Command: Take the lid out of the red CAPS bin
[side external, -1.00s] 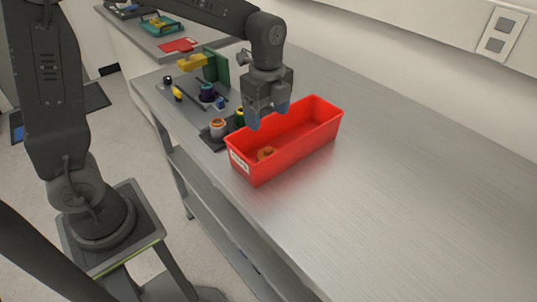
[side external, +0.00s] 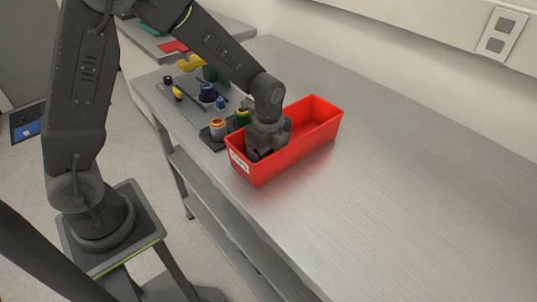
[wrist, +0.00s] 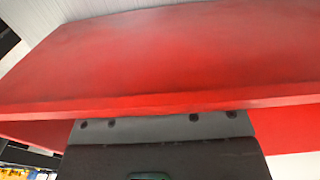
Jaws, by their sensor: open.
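The red bin (side external: 292,155) stands on the metal bench with a white label (side external: 240,162) on its near end. My gripper (side external: 257,154) is down inside the bin's near, labelled end, pointing downward. Its fingertips are mostly hidden by the bin walls, and I see nothing held. The orange-brown lid is hidden now behind the gripper and the wall. In the wrist view, a red bin wall (wrist: 160,60) fills the upper part, close to the dark gripper body; the lid does not show there.
Left of the bin, close by, a dark tray holds a white-and-orange jar (side external: 218,127) and a green-and-yellow one (side external: 241,118). A mat behind carries a purple-blue piece (side external: 208,93) and small tools. The bench (side external: 400,170) right of the bin is clear.

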